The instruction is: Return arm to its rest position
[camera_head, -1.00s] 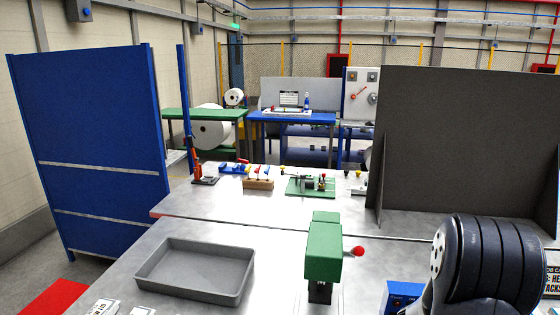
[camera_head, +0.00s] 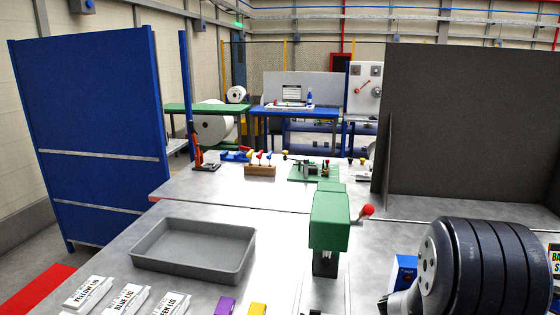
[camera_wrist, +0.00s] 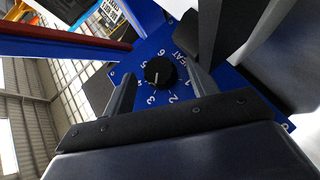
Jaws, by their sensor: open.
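In the wrist view my gripper (camera_wrist: 160,76) is open, with its two dark fingers apart. A round black knob (camera_wrist: 158,71) shows between the fingertips. It sits on a blue panel (camera_wrist: 150,48) marked HEAT, with a ring of numbers. The knob's white mark points towards the lower side of the dial. I cannot tell whether the fingers touch the knob or how far off they are. In the head view a dark ribbed link of my arm fills the lower right, and my gripper is not visible there. A small blue box (camera_head: 405,268) shows partly behind the arm.
A green press (camera_head: 329,222) with a red ball handle stands left of my arm. A grey tray (camera_head: 195,248), white lid labels (camera_head: 127,299), and purple (camera_head: 225,306) and yellow (camera_head: 258,308) pieces lie further left. A tall dark panel (camera_head: 470,120) stands behind my arm.

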